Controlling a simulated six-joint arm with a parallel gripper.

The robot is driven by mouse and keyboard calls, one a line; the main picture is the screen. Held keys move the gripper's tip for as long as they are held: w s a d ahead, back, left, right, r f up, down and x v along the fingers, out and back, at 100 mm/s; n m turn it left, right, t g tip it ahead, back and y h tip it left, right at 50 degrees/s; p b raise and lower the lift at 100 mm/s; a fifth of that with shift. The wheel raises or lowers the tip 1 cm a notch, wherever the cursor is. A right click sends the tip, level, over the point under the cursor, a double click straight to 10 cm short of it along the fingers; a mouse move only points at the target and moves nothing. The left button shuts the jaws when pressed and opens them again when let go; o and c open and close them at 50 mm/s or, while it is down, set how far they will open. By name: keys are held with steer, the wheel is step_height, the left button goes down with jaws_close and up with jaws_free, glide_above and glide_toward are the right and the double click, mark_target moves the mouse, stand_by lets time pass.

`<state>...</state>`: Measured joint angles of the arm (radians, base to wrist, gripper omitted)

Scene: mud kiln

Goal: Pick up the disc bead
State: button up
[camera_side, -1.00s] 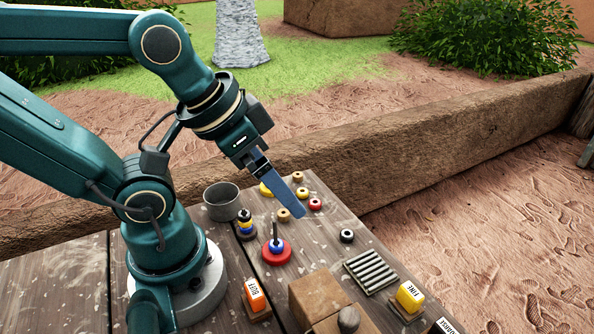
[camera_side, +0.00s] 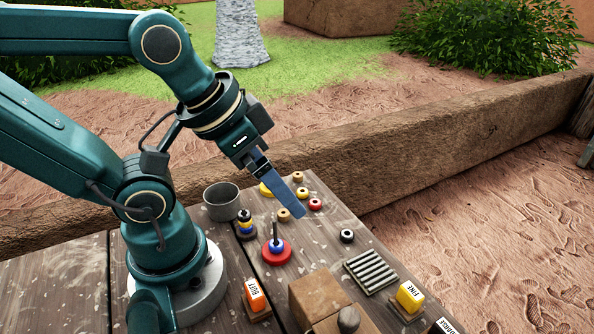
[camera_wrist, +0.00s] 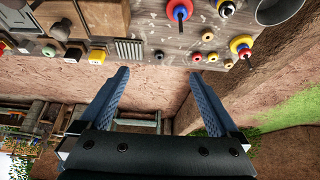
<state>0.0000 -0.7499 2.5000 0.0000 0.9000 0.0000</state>
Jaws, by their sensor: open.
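Several small ring-shaped beads lie loose on the wooden table, and I cannot tell which one is the disc bead. In the wrist view my gripper (camera_wrist: 160,78) is open and empty, with the black bead (camera_wrist: 159,55) beyond the fingertips.
A post with red and blue rings (camera_side: 277,252) and a second ring stack (camera_side: 245,227) stand near the grey cup (camera_side: 221,203). A slatted rack (camera_side: 371,272), wooden block (camera_side: 316,297), orange label block (camera_side: 255,296) and yellow label block (camera_side: 409,297) lie toward the front.

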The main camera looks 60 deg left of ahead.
steer(key=shift+c, duration=0.4)
steer(key=c, duration=0.4)
